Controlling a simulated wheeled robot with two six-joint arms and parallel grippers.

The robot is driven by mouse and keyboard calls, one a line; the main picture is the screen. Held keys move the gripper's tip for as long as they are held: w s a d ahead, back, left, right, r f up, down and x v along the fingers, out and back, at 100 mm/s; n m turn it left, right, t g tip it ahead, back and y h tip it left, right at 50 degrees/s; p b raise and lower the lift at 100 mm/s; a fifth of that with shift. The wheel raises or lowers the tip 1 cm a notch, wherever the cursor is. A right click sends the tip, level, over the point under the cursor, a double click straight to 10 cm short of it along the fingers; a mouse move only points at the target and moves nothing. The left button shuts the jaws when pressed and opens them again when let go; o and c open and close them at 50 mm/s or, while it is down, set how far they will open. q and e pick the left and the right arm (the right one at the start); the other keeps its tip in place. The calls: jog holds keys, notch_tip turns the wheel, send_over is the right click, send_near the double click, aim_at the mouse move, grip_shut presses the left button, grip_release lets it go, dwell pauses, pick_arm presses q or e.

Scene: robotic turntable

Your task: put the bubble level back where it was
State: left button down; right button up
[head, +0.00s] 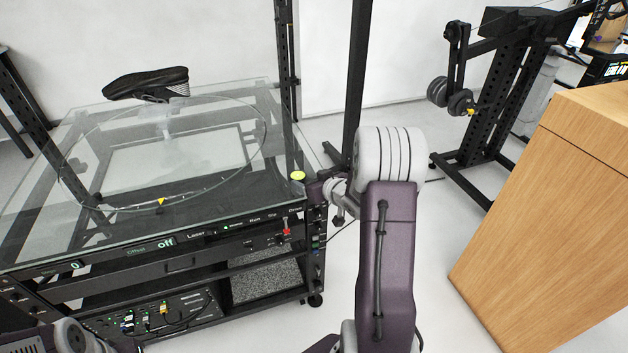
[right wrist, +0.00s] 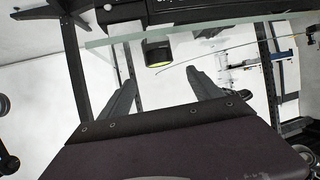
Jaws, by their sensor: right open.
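The bubble level (head: 298,176) is a small round disc with a yellow-green top. It sits at the near right corner of the glass-topped turntable (head: 95,235). In the right wrist view the level (right wrist: 158,54) shows a dark side and a yellow-green face, at the glass edge (right wrist: 215,26). My right gripper (head: 314,188) is just right of the level in the head view, partly hidden by its own wrist. In the right wrist view its fingers (right wrist: 160,78) are spread and empty, with the level beyond their tips, roughly centred. My left gripper is out of view.
The front panel has displays and a red switch (head: 286,228). A black upright post (head: 285,60) rises near the level. A wooden cabinet (head: 560,190) stands at right. Bare floor lies between.

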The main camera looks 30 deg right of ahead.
jog(key=s+a+f+g, duration=0.2)
jog(key=s+a+g, duration=0.3)
jog(key=s+a, duration=0.4)
jog(key=s+a+f+g, duration=0.3)
jog(key=s+a+g, duration=0.3)
jog(key=s+a, duration=0.4)
jog(key=s, duration=0.5)
jog(key=shift+s+a+f+g+y, duration=0.2)
jog(key=shift+a+f+g+y, duration=0.05)
jog(key=shift+f+g+y, duration=0.05)
notch_tip(320, 180, up, 7)
jog(key=p, duration=0.7)
jog(key=shift+r+p, duration=0.2)
jog(key=shift+p, duration=0.1)
